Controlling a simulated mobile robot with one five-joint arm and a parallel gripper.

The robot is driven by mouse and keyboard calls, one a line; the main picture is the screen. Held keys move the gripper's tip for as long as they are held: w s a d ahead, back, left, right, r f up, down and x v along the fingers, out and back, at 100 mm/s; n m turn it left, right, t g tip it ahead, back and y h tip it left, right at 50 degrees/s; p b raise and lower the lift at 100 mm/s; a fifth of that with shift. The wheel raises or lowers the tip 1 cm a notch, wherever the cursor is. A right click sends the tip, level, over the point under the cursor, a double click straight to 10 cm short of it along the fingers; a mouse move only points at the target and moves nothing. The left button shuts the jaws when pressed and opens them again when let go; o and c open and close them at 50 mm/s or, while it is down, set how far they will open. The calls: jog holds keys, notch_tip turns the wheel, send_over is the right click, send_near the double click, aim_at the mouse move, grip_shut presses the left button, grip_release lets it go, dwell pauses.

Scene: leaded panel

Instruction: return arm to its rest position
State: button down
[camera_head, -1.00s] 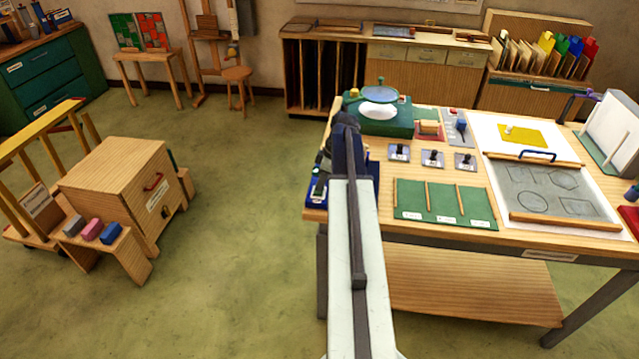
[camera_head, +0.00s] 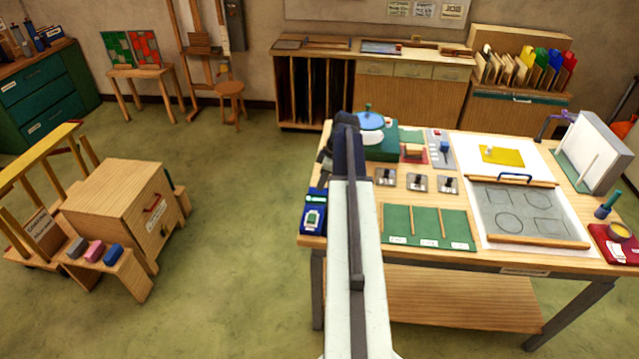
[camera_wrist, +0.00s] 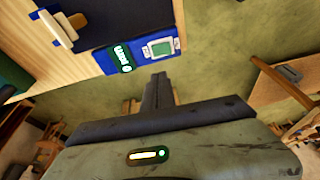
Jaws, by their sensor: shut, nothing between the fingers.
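My arm (camera_head: 352,220) reaches forward over the left edge of the workbench (camera_head: 440,258) in the head view. My gripper's fingers are hidden there behind the arm's far end. In the wrist view my gripper (camera_wrist: 160,82) shows as two dark fingers pressed together, with nothing between them. It points towards the bench edge, near a blue device (camera_wrist: 153,51) with a small pale-green screen. The same blue device (camera_head: 313,213) shows beside my arm in the head view. I cannot tell how high the fingertips are above it.
The bench holds a green tray (camera_head: 425,229), a grey panel board (camera_head: 515,212), several small switch plates (camera_head: 417,183) and a blue-topped green unit (camera_head: 381,150). A wooden chest (camera_head: 112,205) stands at left. Green floor (camera_head: 240,200) between chest and bench is clear.

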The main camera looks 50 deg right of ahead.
jog(key=w+a+f+n+b, duration=0.2)
jog(key=w+a+f+b, duration=0.15)
jog(key=a, duration=0.55)
jog(key=w+a+f+n+g+b, duration=0.15)
jog(key=w+a, duration=0.25)
jog(key=a, duration=0.6)
jog(key=w+a+f+n+b, duration=0.1)
jog(key=w+a+f+b, duration=0.2)
jog(key=a, duration=0.6)
jog(key=s+a+f+m+b, duration=0.1)
jog(key=s+a+m, duration=0.2)
jog(key=a, duration=0.3)
jog(key=s+a+f+m+h+b, duration=0.1)
jog(key=s+a+f+m, duration=0.1)
jog(key=s+a+m, duration=0.1)
jog(key=s+a+f+m+h+b, duration=0.1)
jog(key=s+a+f+m+b, duration=0.1)
jog(key=a+m, duration=0.3)
jog(key=a+g, duration=0.1)
jog(key=a, duration=0.2)
jog(key=shift+s+a, duration=0.3)
jog(key=shift+s, duration=0.1)
jog(key=shift+d+m, duration=0.1)
jog(key=shift+m, duration=0.15)
